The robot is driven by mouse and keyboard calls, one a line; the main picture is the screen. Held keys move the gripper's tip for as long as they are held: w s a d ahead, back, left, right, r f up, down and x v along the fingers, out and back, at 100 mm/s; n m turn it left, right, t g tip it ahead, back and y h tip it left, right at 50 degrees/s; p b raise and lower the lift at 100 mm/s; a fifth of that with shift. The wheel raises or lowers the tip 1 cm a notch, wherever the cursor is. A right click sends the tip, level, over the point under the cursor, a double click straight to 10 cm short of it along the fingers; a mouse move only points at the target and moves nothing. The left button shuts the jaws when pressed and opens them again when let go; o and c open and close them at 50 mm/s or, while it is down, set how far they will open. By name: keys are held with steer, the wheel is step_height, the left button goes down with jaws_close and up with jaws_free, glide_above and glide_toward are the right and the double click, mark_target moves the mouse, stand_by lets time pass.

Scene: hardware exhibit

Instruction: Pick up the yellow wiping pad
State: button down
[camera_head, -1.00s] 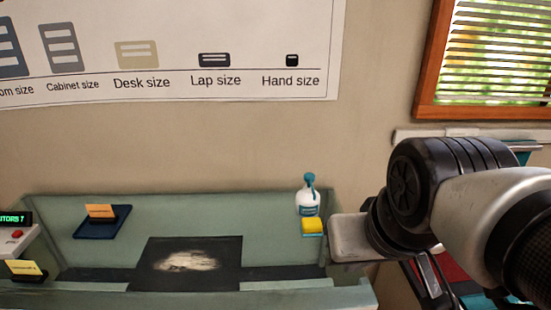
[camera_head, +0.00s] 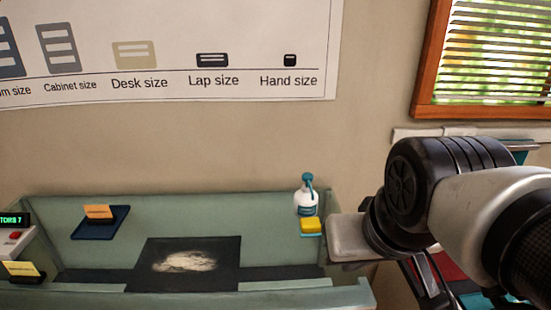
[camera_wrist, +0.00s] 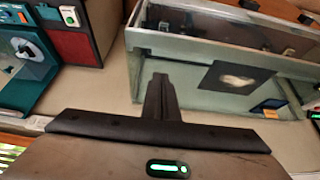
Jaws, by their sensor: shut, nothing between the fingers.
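The yellow wiping pad (camera_head: 311,224) sits on a teal holder at the right end of the green case, in front of the white spray bottle (camera_head: 306,203) with a teal top. I cannot make the pad out in the wrist view. My gripper (camera_wrist: 160,92) shows in the wrist view with its dark fingers together and empty. The fingers point toward the case, apart from the pad. In the head view my arm is to the right of the pad, and I cannot clearly see the fingertips there.
The green case (camera_head: 352,293) has raised walls, and its rim (camera_wrist: 205,42) shows in the wrist view. A dark mat (camera_head: 222,270) with a pale patch and a blue tray (camera_head: 88,230) with an orange card lie inside. A red box (camera_wrist: 72,45) and teal unit (camera_wrist: 28,75) stand outside.

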steer(key=c, duration=2.3)
jaws_free()
steer(key=o, duration=0.4)
steer(key=shift+w+b, duration=0.3)
steer(key=shift+w, duration=0.15)
steer(key=o, duration=1.1)
steer(key=w+b, duration=0.3)
steer(key=w, duration=0.6)
steer(key=shift+g, duration=0.3)
steer(key=shift+o, duration=0.2)
steer(key=w+f+b, duration=0.4)
steer(key=w, duration=1)
steer(key=shift+d+g, duration=0.2)
steer(key=shift+g, duration=0.1)
glide_above(311, 221)
steer(key=s, duration=0.3)
steer(key=f, duration=1)
steer(key=shift+w+d+f, duration=0.15)
steer(key=shift+w+f, duration=0.05)
steer(key=shift+f, duration=0.05)
steer(key=shift+a+x, duration=0.2)
steer(key=shift+x, duration=2.9)
